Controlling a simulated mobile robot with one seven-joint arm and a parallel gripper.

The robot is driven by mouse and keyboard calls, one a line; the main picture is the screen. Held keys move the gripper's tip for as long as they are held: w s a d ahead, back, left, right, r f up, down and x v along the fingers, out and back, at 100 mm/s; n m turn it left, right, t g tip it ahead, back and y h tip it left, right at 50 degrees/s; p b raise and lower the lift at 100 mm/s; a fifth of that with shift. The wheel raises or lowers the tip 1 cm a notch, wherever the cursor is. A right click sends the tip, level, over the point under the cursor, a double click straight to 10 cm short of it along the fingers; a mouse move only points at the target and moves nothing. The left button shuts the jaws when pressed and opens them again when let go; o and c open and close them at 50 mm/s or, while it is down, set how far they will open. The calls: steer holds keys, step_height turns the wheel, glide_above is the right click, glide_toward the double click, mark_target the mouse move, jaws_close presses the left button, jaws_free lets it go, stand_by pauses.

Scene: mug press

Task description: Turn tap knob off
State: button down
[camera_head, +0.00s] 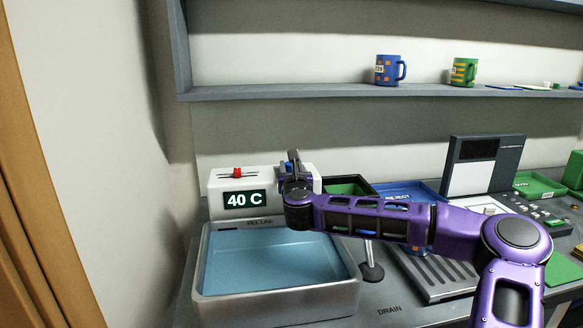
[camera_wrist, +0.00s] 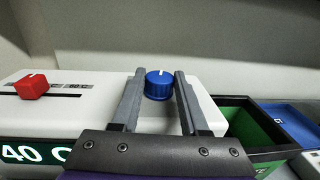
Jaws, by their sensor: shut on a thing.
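The blue tap knob (camera_wrist: 158,87) sits on top of the white tap unit (camera_head: 215,209), right of its display. A short white mark shows on the knob's top, near its far edge in the wrist view. My gripper (camera_wrist: 160,74) reaches over the unit, with one finger on each side of the knob, shut on it. In the head view my gripper (camera_head: 291,163) hides most of the knob. The basin (camera_head: 345,285) in front of the unit holds blue water (camera_head: 270,260). I cannot tell whether water is running.
A red slider (camera_wrist: 31,87) is left of the knob, above the display (camera_head: 244,199) reading 40 C. Black-and-green (camera_head: 345,187) and blue (camera_head: 405,190) trays stand right of the unit. A blue mug (camera_head: 386,70) and a green mug (camera_head: 461,72) stand on the shelf above.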

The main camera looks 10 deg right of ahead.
steer(key=shift+d+y, duration=0.1)
steer(key=shift+y, duration=0.2)
steer(key=n+y, duration=0.1)
steer(key=y, duration=0.1)
steer(key=n+y, duration=0.2)
steer(key=shift+d, duration=0.3)
steer(key=n+y, duration=0.1)
steer(key=n+g+y+p, duration=0.1)
steer(key=y, duration=0.1)
steer(key=n+g+y, duration=0.1)
steer(key=y, duration=0.1)
steer(key=shift+w+d+r, duration=0.2)
steer(key=shift+d+r, duration=0.05)
steer(key=n+g+y+p, duration=0.1)
steer(key=n+y+p, duration=0.1)
steer(key=n+g+y+p, duration=0.1)
steer(key=g+y+p, duration=0.1)
steer(key=shift+w+r+n+y, duration=0.1)
steer(key=shift+w+n+y, duration=0.05)
steer(key=shift+n+y, duration=0.2)
steer(key=n+g+y+p, duration=0.2)
steer(key=p, duration=0.1)
steer(key=shift+w+d+f+g, duration=0.1)
steer(key=shift+f+g, duration=0.1)
steer(key=shift+g, duration=0.1)
steer(key=shift+n+g, duration=0.3)
steer(key=shift+n, duration=0.05)
steer(key=shift+c, duration=2.1)
jaws_free()
steer(key=shift+f, duration=0.1)
